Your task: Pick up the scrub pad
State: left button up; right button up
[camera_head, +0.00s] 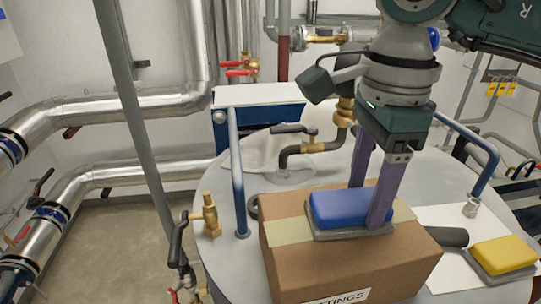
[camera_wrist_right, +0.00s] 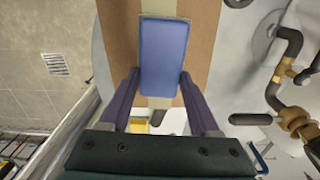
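A blue scrub pad (camera_head: 338,208) on a grey backing lies on top of a cardboard box (camera_head: 290,259). It also shows in the right wrist view (camera_wrist_right: 163,55), with its long side running away from my wrist. My right gripper (camera_head: 368,205) reaches down with its purple fingers spread, one on each side of the pad near one end. In the right wrist view the fingertips (camera_wrist_right: 160,75) are at the pad's side edges; I cannot tell whether they press on it. The pad appears to rest on the box. My left gripper is not in view.
The box stands on a round grey tank top. A yellow pad (camera_head: 502,254) and a dark cylinder (camera_head: 450,237) lie to its right on a white sheet. A blue upright handle (camera_head: 238,175) and brass valves (camera_head: 210,215) stand left of the box. A dark curved pipe (camera_head: 290,155) rises behind it.

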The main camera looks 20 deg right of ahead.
jog(key=c, duration=0.8)
